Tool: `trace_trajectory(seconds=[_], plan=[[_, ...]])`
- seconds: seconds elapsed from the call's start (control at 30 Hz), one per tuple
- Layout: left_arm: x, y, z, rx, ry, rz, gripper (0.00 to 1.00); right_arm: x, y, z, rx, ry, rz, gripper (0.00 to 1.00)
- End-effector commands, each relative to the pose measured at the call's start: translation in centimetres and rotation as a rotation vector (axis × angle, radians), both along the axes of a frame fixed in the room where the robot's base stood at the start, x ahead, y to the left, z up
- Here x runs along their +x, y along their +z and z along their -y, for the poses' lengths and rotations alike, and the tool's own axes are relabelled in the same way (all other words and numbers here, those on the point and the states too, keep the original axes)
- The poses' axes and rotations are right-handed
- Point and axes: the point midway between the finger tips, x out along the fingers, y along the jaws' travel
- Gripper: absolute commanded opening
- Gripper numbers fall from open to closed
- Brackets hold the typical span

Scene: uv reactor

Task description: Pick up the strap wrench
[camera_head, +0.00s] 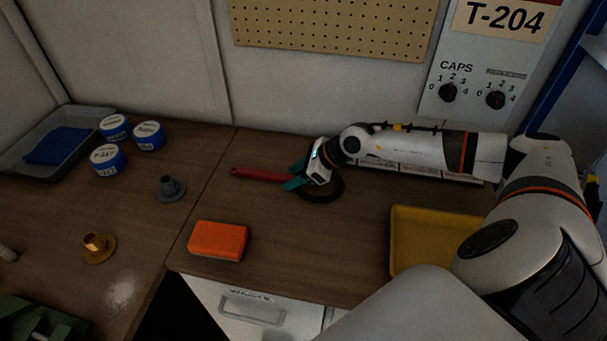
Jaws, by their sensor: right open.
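The strap wrench (260,174) lies on the brown workbench, its red handle pointing left and its black strap loop (323,197) to the right. My right gripper (294,175) reaches in from the right, above the wrench. Its teal fingers are open, one on the far side and one on the near side of the handle's right end. The gripper hides where handle and loop meet. I cannot tell whether the fingers touch the handle. My left gripper is not in view.
An orange block (217,241) lies nearer on the workbench (290,220). A yellow tray (405,262) is at right, partly behind my right arm. Grey (172,188) and brass (98,248) flanged fittings, several blue-white caps (148,135) and a grey tray (62,121) are left. Wall behind.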

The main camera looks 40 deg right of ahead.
Motion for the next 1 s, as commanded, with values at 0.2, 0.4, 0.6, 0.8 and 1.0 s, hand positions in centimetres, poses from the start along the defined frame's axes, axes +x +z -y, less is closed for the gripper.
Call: trace_trajectory(seconds=[0.2,0.4,0.6,0.8,1.0], plan=[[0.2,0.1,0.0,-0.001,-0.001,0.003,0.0,0.0,0.0,0.0,-0.001,0.0,-0.001,0.36],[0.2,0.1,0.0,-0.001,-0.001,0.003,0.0,-0.1,0.0,0.0,-0.001,0.0,-0.001,0.03],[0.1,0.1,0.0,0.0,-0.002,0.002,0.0,0.0,0.1,0.0,0.0,0.0,0.0,0.0],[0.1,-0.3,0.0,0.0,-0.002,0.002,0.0,0.0,1.1,0.1,-0.002,0.0,0.003,0.0],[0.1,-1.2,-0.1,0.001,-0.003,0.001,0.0,0.0,4.9,0.1,-0.003,0.001,0.005,0.0]])
